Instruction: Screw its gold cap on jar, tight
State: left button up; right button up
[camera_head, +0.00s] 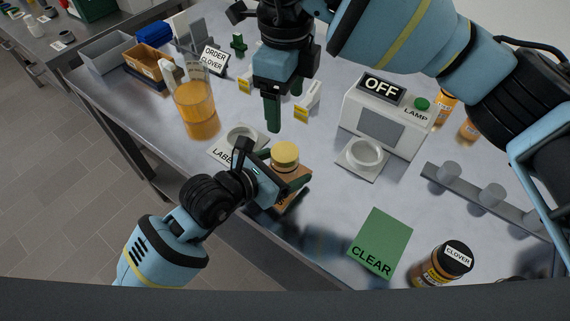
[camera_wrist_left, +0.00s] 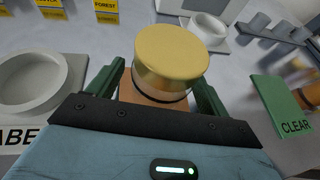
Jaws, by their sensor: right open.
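The jar (camera_wrist_left: 152,101) is amber and stands between the green fingers of my left gripper (camera_wrist_left: 157,88), which press against its sides. A gold cap (camera_head: 285,153) sits on the jar's top; it also shows large in the left wrist view (camera_wrist_left: 172,55). How far it is threaded cannot be told. In the head view my left gripper (camera_head: 281,180) holds the jar near the table's front edge, partly hiding it. My right gripper (camera_head: 285,100) is open and empty, pointing down above the table, behind the cap and apart from it.
A LABEL plate with a ring (camera_head: 238,136) lies left of the jar; a pitcher (camera_head: 197,108) of amber liquid stands beyond. A lamp box (camera_head: 385,122) reading OFF, a white ring holder (camera_head: 362,158), a green CLEAR mat (camera_head: 381,240) and a CLOVER jar (camera_head: 442,264) are right.

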pick_arm(q)
jog(key=shift+v, duration=3.95)
